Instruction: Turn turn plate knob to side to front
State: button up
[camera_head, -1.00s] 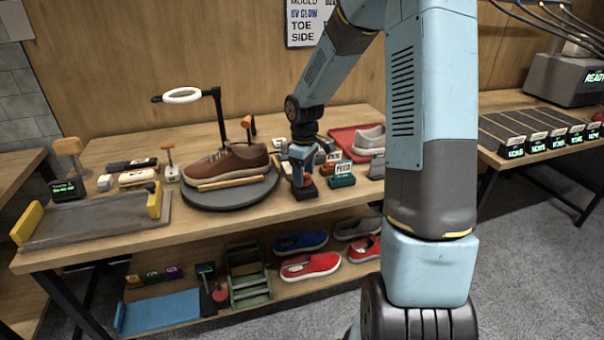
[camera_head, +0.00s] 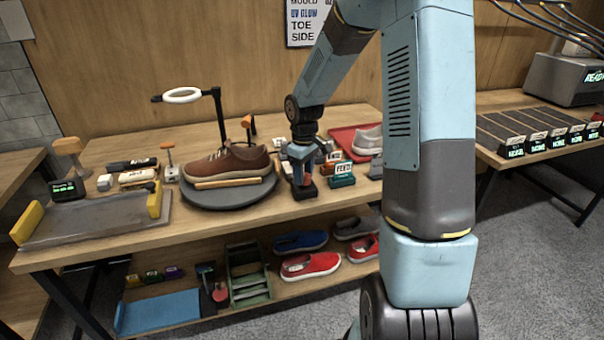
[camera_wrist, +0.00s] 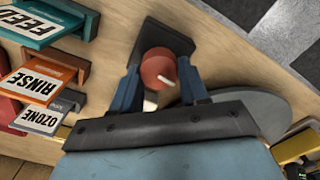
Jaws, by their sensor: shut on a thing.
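The turn plate (camera_head: 230,196) is a round dark disc on the bench, with a brown sneaker (camera_head: 228,162) lying sideways across it on a wooden support. The knob is a red round piece on a dark base to the right of the plate; in the wrist view the red knob (camera_wrist: 158,68) shows a white mark at its lower edge. My gripper (camera_head: 303,182) points down over the knob. In the wrist view my gripper (camera_wrist: 160,88) has its two blue fingers on either side of the knob, shut on it. The plate's edge (camera_wrist: 255,108) shows at the right there.
FEED (camera_head: 343,170), RINSE (camera_wrist: 35,84) and OZONE (camera_wrist: 40,118) labelled blocks stand close beside my gripper. A ring lamp (camera_head: 183,96) stands behind the sneaker. A red tray (camera_head: 345,137) with a grey shoe lies behind. A grey tray (camera_head: 95,225) is at the left.

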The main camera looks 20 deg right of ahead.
jog(key=m, duration=1.3)
jog(key=shift+d, duration=0.1)
jog(key=m, duration=0.8)
jog(key=shift+m, duration=0.3)
jog(key=m, duration=0.9)
jog(key=shift+s, duration=0.1)
jog(key=shift+m, duration=1.8)
